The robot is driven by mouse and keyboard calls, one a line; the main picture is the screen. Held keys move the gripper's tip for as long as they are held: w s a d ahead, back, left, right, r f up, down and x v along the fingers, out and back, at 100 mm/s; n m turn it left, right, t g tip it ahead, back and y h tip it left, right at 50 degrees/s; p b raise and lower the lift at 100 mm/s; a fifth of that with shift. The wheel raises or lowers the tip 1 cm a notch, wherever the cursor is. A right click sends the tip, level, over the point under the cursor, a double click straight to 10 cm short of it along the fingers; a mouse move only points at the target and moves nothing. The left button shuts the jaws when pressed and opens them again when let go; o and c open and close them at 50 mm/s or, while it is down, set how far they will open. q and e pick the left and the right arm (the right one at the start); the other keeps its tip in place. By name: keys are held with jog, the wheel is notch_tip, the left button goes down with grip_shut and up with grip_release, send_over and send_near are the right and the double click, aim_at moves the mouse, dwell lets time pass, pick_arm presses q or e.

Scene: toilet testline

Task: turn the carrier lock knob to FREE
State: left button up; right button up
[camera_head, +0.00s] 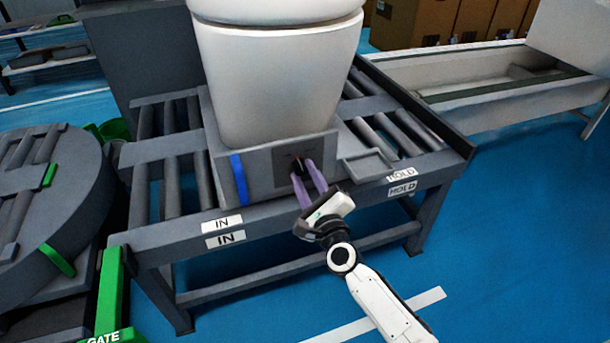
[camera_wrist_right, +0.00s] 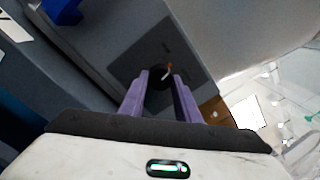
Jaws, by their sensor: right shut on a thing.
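The carrier lock knob (camera_wrist_right: 159,76) is small and dark, with a pale and orange-red pointer mark. It sits on a dark grey plate (camera_head: 268,172) on the front of the carrier (camera_head: 222,167), under a white toilet (camera_head: 275,80). My right gripper (camera_head: 299,170) reaches the plate from the front right, its purple fingers shut on the knob. In the right wrist view the fingers (camera_wrist_right: 160,85) stand on both sides of the knob. The labels on the plate are too small to read. My left gripper is not in view.
The carrier rests on a grey roller conveyor (camera_head: 165,235) with IN and HOLD labels. A blue strip (camera_head: 239,180) is left of the plate. A round grey turntable (camera_head: 45,200) and green gate post (camera_head: 108,295) stand left. Blue floor at right is clear.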

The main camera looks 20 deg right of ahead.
jog(key=n, duration=0.4)
jog(key=shift+n+p, duration=0.35)
jog(key=shift+n, duration=0.05)
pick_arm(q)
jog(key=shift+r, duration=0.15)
pick_arm(e)
jog(key=shift+n, duration=0.6)
jog(key=shift+n+y, duration=0.3)
jog(key=o, duration=1)
jog(key=shift+o, duration=0.2)
